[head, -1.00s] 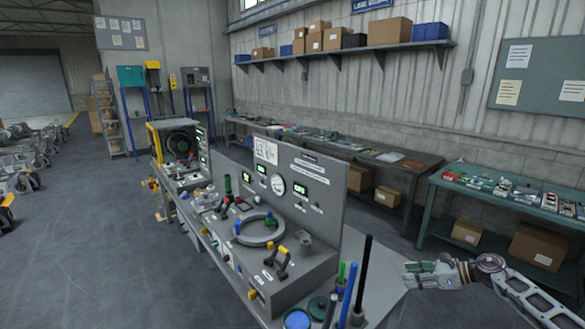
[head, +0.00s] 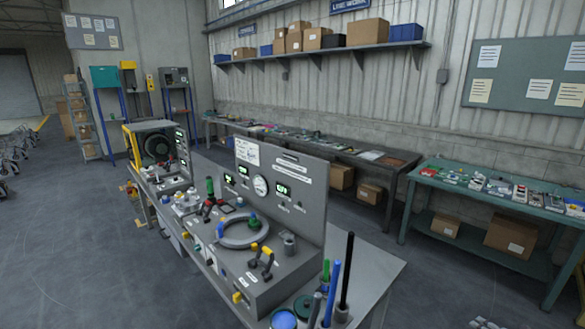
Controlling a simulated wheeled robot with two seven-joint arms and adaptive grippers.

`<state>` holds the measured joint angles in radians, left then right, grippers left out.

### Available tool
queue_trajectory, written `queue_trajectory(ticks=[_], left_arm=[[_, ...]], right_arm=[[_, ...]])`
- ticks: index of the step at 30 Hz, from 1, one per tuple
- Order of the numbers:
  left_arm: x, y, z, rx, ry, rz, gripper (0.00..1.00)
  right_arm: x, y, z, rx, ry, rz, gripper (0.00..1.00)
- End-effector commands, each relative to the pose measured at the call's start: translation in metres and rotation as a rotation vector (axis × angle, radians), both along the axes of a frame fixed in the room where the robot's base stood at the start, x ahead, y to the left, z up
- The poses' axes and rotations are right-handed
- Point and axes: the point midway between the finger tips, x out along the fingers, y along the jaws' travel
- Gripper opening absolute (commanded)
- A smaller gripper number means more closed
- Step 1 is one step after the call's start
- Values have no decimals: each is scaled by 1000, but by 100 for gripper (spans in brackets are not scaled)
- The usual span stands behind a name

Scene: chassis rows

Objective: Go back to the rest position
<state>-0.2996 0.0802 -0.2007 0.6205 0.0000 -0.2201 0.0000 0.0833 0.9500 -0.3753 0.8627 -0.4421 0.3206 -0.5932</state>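Only a small pale tip, which seems to be my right gripper (head: 487,323), shows at the bottom edge of the head view, right of the test bench (head: 385,268). Its fingers are cut off by the frame, so I cannot tell whether it is open or shut. It appears apart from the bench. My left gripper is not in view.
The bench carries a grey panel with gauges (head: 260,187), a ring fixture (head: 237,238) and upright blue, green and black rods (head: 347,275). A green table (head: 492,212) with small parts stands at the right wall. The floor between bench and table is clear.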

Motion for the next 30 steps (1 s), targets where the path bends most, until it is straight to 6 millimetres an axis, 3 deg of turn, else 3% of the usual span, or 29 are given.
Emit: queue_trajectory(ticks=[9, 18, 24, 30], left_arm=[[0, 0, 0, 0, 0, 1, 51], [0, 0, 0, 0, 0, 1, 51], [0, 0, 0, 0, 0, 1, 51], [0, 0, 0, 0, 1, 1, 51]], right_arm=[[-107, -93, -50, 137, 72, -447, 42], [-221, -164, -78, 218, 92, -851, 42], [-294, -198, -86, 245, 82, -1082, 42], [-347, -218, -88, 255, 66, -1242, 42]])
